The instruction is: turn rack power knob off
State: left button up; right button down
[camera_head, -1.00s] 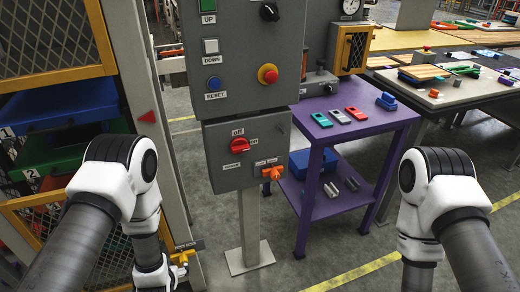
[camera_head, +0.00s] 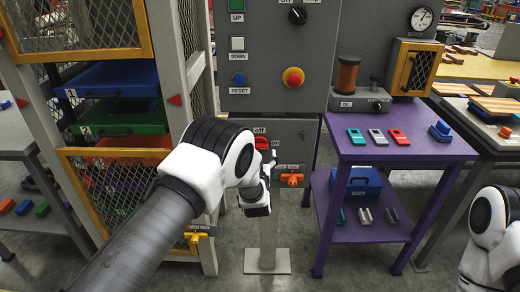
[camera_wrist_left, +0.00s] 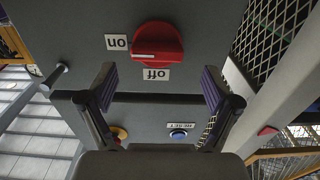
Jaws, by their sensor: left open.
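The red rack power knob (camera_head: 262,143) sits on the lower grey panel below the main control box, partly covered by my left wrist in the head view. In the left wrist view the red knob (camera_wrist_left: 158,42) appears upside down, between an "on" label (camera_wrist_left: 117,42) and an "off" label (camera_wrist_left: 156,74). Its white pointer line lies towards the "on" side. My left gripper (camera_wrist_left: 158,88) is open and empty, its two fingers apart and facing the panel, with the knob beyond the gap. My right arm shows at the right edge; its gripper is out of view.
An orange handle (camera_head: 291,180) sits just below the knob on the same panel. The control box (camera_head: 270,95) with buttons is above. A wire-mesh rack (camera_head: 150,40) stands left, and a purple table (camera_head: 400,152) with small parts stands right.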

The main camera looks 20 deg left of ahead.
aim_at(260, 150)
pick_arm(q)
jog(key=x, duration=0.3)
jog(key=shift+w+d, duration=0.15)
jog(key=shift+d, duration=0.15)
jog(key=shift+w+a, duration=0.25)
jog(key=shift+w, duration=0.15)
jog(key=c, duration=1.1)
jog(key=shift+c, duration=0.2)
